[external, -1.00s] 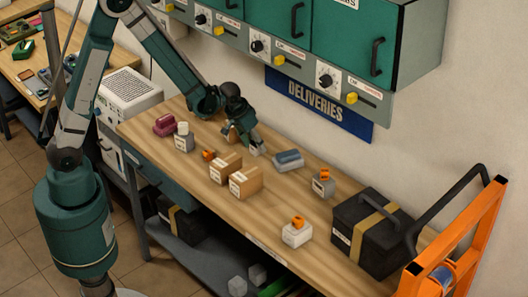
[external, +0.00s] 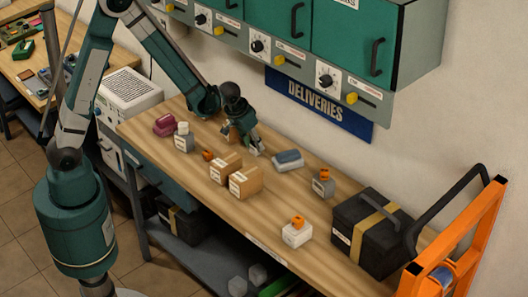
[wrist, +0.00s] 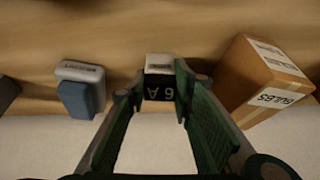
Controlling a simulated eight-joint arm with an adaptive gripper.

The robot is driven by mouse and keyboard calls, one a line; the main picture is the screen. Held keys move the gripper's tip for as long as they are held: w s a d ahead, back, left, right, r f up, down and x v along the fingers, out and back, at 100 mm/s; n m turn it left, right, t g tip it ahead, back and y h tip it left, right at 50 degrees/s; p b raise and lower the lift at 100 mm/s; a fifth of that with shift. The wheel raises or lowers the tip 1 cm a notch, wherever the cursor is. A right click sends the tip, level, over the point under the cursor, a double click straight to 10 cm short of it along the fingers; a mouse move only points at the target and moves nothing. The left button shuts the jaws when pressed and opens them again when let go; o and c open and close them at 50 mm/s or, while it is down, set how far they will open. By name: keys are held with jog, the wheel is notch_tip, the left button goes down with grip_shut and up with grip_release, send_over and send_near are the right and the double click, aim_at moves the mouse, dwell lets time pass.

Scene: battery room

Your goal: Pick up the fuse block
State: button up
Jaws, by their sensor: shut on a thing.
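The fuse block (wrist: 160,82) is a small black and white block marked "6 A". In the wrist view it sits between the tips of my two green fingers. My gripper (wrist: 159,92) is shut on it. In the external view my gripper (external: 254,148) points down at the bench top, left of a grey-blue item, and its fingers mostly hide the block. I cannot tell whether the block touches the bench.
Cardboard boxes (external: 245,182) stand in front of my gripper; one, marked "BULBS" (wrist: 265,82), shows close on the right in the wrist view. A grey-blue item (external: 288,160) lies to the right. A black case (external: 372,232) stands at the bench's right end.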

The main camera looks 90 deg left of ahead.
jog(key=shift+r, duration=0.1)
jog(key=shift+r+p, duration=0.45)
jog(key=shift+r, duration=4.45)
jog(key=shift+d, duration=0.1)
